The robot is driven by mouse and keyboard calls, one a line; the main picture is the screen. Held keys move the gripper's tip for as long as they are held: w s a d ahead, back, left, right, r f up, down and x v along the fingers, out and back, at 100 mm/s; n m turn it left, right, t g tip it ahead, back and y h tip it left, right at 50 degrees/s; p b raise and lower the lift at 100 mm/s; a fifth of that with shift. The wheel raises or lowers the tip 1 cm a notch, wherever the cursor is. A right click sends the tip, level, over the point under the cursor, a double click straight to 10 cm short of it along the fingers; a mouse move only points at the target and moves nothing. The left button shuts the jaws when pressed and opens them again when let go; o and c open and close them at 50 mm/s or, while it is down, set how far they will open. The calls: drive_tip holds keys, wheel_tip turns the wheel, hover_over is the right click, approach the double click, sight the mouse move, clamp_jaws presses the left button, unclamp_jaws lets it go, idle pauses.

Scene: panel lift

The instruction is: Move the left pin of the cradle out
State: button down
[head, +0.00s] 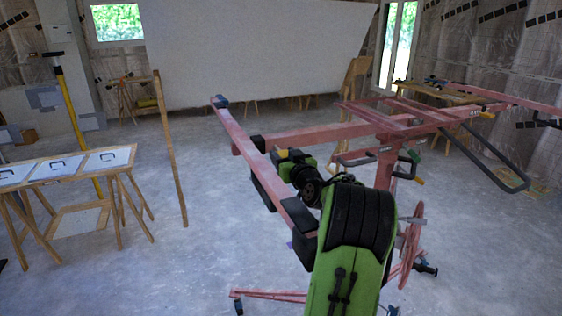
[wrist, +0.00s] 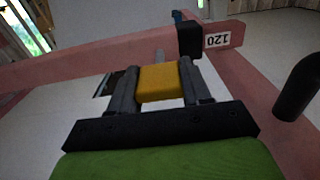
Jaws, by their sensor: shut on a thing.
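The cradle is a pink steel frame of the lift, with a long beam (head: 262,165) on its left side in the head view. My gripper (head: 284,158) is at that beam, near the crossbar. In the wrist view my gripper (wrist: 160,72) is shut on a yellow block (wrist: 160,83), which looks like the grip of the left pin. The block sits between the two grey fingers. A pink beam (wrist: 100,58) with a black collar (wrist: 190,40) and a "120" label (wrist: 217,40) lies just beyond.
A large white panel (head: 250,50) stands behind the frame. A wooden trestle table (head: 75,170) with white sheets is at the left. A dark curved bar (head: 500,175) extends at the right. The grey floor (head: 200,265) is clear at the front left.

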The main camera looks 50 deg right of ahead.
drive_tip(key=shift+s+a+f, duration=0.1)
drive_tip(key=shift+s, duration=0.2)
drive_tip(key=c, duration=0.5)
unclamp_jaws()
drive_tip(key=b+v, duration=0.5)
drive_tip(key=v, duration=1)
drive_tip(key=shift+s+a, duration=0.25)
drive_tip(key=shift+a, duration=0.1)
